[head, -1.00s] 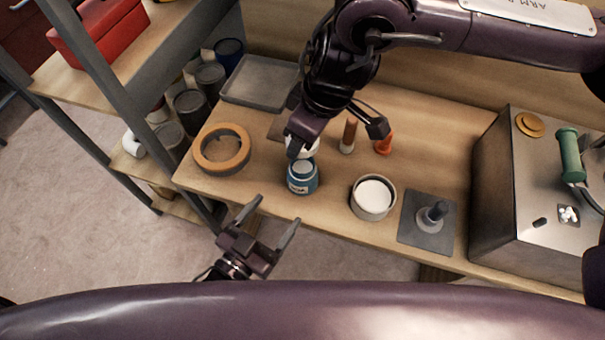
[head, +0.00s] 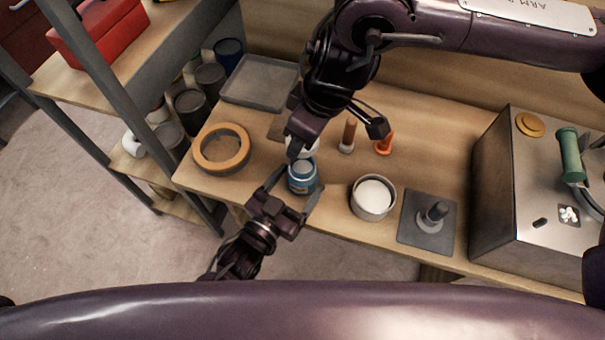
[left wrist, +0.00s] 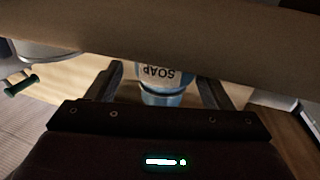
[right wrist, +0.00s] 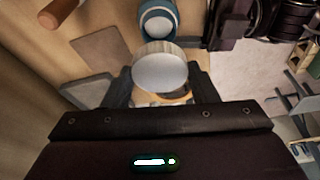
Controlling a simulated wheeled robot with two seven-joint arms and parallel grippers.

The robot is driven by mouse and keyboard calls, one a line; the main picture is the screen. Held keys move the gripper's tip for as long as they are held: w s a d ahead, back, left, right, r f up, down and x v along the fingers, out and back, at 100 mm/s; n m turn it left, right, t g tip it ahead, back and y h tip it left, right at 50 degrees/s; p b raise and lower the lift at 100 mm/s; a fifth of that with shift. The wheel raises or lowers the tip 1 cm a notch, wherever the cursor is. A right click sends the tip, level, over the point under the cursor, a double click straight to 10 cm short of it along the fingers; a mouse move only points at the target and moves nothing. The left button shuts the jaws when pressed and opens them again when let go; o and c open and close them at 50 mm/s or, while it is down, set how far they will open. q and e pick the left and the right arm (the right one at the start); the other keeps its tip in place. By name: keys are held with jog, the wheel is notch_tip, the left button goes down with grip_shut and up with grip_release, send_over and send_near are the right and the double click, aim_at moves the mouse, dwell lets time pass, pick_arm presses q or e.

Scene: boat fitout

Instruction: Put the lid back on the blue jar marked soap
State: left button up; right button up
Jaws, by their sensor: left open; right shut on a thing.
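The blue jar (head: 302,182) stands upright on the bench near its front edge. Its label reads SOAP, upside down in the left wrist view (left wrist: 165,76). My left gripper (head: 297,190) is open, with one finger on each side of the jar; I cannot tell if they touch it. My right gripper (head: 303,140) is shut on a pale round lid (right wrist: 160,70), just behind and above the jar in the head view. The lid is largely hidden by the right gripper there. The jar (right wrist: 158,20) shows beyond the lid in the right wrist view.
An orange ring (head: 222,149) lies left of the jar. A round tin with white contents (head: 373,197) and a grey plate with a knob (head: 427,222) stand right. A grey tray (head: 260,81) and upright handled tools (head: 348,136) are behind. A metal box (head: 540,190) fills the right end.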

pick_arm(q)
jog(key=shift+x, duration=1.6)
jog(key=c, duration=1.2)
pick_arm(e)
send_over(302, 169)
jog(key=d, duration=0.1)
jog(key=f, duration=0.4)
jog(key=shift+s+f, duration=0.2)
jog(key=shift+f, duration=0.3)
jog(key=shift+f, duration=0.85)
jog(key=shift+f, duration=0.55)
